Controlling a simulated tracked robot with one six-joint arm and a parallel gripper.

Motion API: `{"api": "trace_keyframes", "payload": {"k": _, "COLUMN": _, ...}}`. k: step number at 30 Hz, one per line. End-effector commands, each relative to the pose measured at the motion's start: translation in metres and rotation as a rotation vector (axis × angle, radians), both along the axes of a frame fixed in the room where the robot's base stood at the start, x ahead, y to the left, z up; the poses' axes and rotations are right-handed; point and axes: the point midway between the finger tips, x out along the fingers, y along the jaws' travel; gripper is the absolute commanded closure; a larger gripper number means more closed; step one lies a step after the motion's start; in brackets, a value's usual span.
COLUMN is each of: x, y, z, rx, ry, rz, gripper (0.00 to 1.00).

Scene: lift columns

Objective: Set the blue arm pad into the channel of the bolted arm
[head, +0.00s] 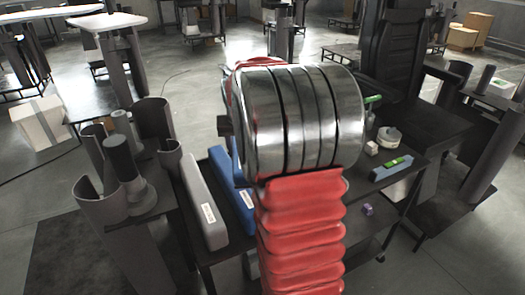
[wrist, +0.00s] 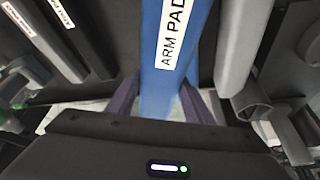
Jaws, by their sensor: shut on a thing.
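The blue arm pad (head: 232,190) shows beside my arm in the head view, partly hidden by it. In the wrist view the blue arm pad (wrist: 172,62) runs up the middle with its white "ARM PAD" label. My gripper (wrist: 160,98) is shut on it, with one dark finger on each side. My gripper is hidden behind my arm in the head view. I cannot pick out the bolted arm or its channel for certain.
A grey pad (head: 203,200) lies left of the blue one, and shows right of it in the wrist view (wrist: 238,45). Grey cylinders and cups (head: 125,165) stand at the left. A level (head: 391,168), a tape roll (head: 389,138) and a purple block (head: 367,210) lie at the right.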

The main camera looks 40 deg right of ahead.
Motion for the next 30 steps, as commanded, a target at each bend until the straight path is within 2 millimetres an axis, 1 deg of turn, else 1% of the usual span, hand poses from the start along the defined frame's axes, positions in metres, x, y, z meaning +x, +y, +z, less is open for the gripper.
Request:
{"api": "trace_keyframes", "payload": {"k": 1, "x": 0.012, "y": 0.017, "z": 0.005, "rx": -0.002, "ry": -0.003, "rz": 0.007, "gripper": 0.89}}
{"api": "trace_keyframes", "payload": {"k": 5, "x": 0.036, "y": 0.054, "z": 0.014, "rx": -0.004, "ry": -0.006, "rz": 0.017, "gripper": 0.89}}
{"api": "trace_keyframes", "payload": {"k": 6, "x": 0.042, "y": 0.067, "z": 0.016, "rx": -0.005, "ry": -0.005, "rz": 0.026, "gripper": 0.89}}
{"api": "trace_keyframes", "payload": {"k": 11, "x": 0.066, "y": 0.116, "z": 0.026, "rx": -0.006, "ry": -0.008, "rz": 0.068, "gripper": 0.89}}
{"api": "trace_keyframes", "payload": {"k": 15, "x": 0.082, "y": 0.16, "z": 0.033, "rx": -0.006, "ry": -0.009, "rz": 0.118, "gripper": 0.89}}
{"api": "trace_keyframes", "payload": {"k": 17, "x": 0.088, "y": 0.179, "z": 0.036, "rx": -0.006, "ry": -0.009, "rz": 0.143, "gripper": 0.89}}
{"api": "trace_keyframes", "payload": {"k": 20, "x": 0.096, "y": 0.213, "z": 0.04, "rx": -0.006, "ry": -0.01, "rz": 0.189, "gripper": 0.89}}
{"api": "trace_keyframes", "payload": {"k": 25, "x": 0.106, "y": 0.275, "z": 0.047, "rx": -0.005, "ry": -0.01, "rz": 0.282, "gripper": 0.89}}
{"api": "trace_keyframes", "payload": {"k": 27, "x": 0.108, "y": 0.296, "z": 0.048, "rx": -0.006, "ry": -0.01, "rz": 0.317, "gripper": 0.89}}
{"api": "trace_keyframes", "payload": {"k": 30, "x": 0.109, "y": 0.316, "z": 0.05, "rx": -0.005, "ry": -0.009, "rz": 0.35, "gripper": 0.89}}
